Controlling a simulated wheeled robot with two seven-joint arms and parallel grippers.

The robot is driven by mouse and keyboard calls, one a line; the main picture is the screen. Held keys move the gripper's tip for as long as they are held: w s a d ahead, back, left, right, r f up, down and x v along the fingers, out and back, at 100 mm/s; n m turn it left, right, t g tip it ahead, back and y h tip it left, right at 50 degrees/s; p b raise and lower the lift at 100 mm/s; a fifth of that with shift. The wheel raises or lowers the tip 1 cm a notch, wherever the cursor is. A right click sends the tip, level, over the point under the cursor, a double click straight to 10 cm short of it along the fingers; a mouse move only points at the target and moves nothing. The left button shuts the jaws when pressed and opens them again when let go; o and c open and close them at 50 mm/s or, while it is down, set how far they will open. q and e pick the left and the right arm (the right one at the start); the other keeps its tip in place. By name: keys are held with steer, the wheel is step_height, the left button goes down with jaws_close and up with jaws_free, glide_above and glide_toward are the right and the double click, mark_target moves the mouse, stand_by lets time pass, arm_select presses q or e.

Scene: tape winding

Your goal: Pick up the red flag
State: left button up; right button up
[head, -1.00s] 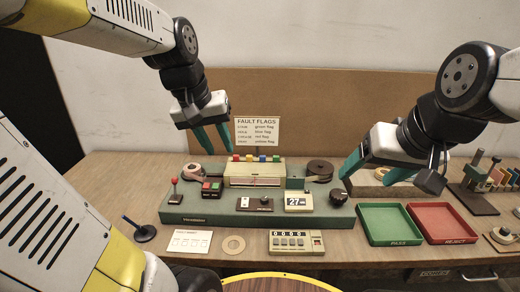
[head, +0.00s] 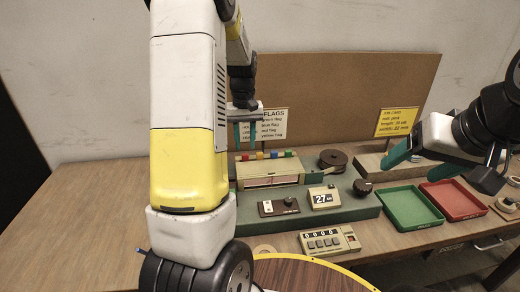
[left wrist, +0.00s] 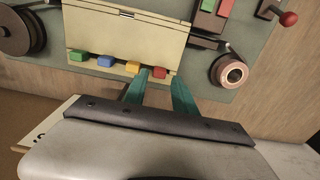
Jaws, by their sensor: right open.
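The red flag (left wrist: 160,72) is a small block at the right end of a row on the cream box's edge in the left wrist view. Yellow (left wrist: 133,67), blue (left wrist: 105,60) and green (left wrist: 77,55) flags sit beside it. My left gripper (left wrist: 159,80) is open, its teal fingertips on either side of the red flag's near end; contact cannot be told. In the head view my left gripper (head: 245,141) points down above the left end of the flag row. My right gripper (head: 404,157) is open and empty, up at the right.
The box stands on a green machine base (head: 350,207) with a dark reel (head: 332,160) and a knob (head: 362,187). A counter (head: 328,241) stands in front. Green (head: 409,211) and red (head: 452,200) trays lie to the right. A fault flags card (head: 270,122) stands behind.

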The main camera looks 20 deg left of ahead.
mark_target(245, 161)
arm_select(q)
steer(key=f, duration=0.4)
steer(key=shift+w+a+f, duration=0.2)
steer(key=shift+w+f, duration=0.1)
steer(key=shift+f, duration=0.05)
jaws_close()
steer(key=shift+r, duration=0.15)
